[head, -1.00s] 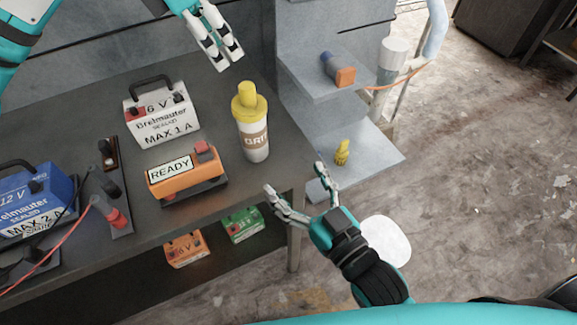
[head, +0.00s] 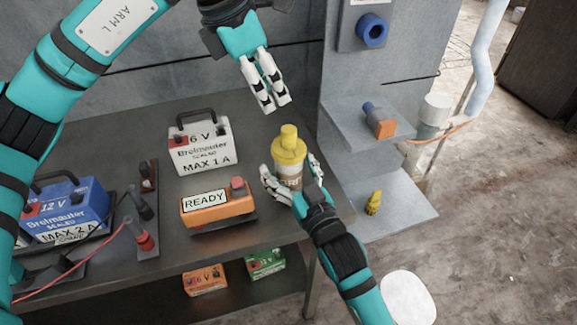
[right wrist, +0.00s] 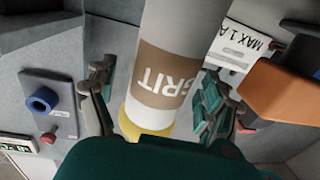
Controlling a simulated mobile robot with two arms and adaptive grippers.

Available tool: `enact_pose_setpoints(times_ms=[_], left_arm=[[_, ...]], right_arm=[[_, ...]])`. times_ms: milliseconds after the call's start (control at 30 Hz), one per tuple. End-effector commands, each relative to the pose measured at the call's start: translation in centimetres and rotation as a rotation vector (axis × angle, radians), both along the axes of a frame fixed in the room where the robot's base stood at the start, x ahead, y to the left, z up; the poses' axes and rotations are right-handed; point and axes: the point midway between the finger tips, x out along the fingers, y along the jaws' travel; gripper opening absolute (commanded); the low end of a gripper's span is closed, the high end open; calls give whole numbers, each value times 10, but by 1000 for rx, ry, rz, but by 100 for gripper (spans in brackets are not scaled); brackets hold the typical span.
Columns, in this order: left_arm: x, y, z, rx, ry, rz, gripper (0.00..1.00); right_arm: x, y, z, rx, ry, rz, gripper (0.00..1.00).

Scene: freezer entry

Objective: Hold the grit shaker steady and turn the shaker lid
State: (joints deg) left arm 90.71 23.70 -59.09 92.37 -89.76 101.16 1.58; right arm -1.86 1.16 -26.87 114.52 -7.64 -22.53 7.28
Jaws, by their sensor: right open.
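The grit shaker (head: 289,168) stands upright near the right end of the dark table, a pale bottle with a brown GRIT label. Its yellow shaker lid (head: 289,149) has a knob on top. My right gripper (head: 291,165) is open, with one finger on each side of the bottle. In the right wrist view the bottle (right wrist: 180,60) appears upside down between the fingers, the lid (right wrist: 150,134) at the bottom edge; firm contact cannot be told. My left gripper (head: 273,106) hangs empty above and slightly left of the lid, fingers close together, pointing down.
A white 6 V battery (head: 200,143) and an orange READY device (head: 218,205) stand left of the shaker. A blue battery (head: 66,212) is farther left. Grey shelves (head: 392,205) to the right hold a blue-and-orange item (head: 379,122) and a yellow item (head: 374,202).

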Motion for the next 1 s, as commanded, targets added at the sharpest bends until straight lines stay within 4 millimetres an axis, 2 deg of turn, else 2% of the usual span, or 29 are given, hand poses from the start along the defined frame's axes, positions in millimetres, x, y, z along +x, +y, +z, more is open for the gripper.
enact_pose_setpoints(times_ms=[133,400,1000], left_arm=[[0,0,0,0,0,0,38],[0,0,0,0,0,0,38],[0,0,0,0,0,0,38]], right_arm=[[7,3,0,1,0,1,84],[7,3,0,0,0,0,84],[7,3,0,0,0,0,5]])
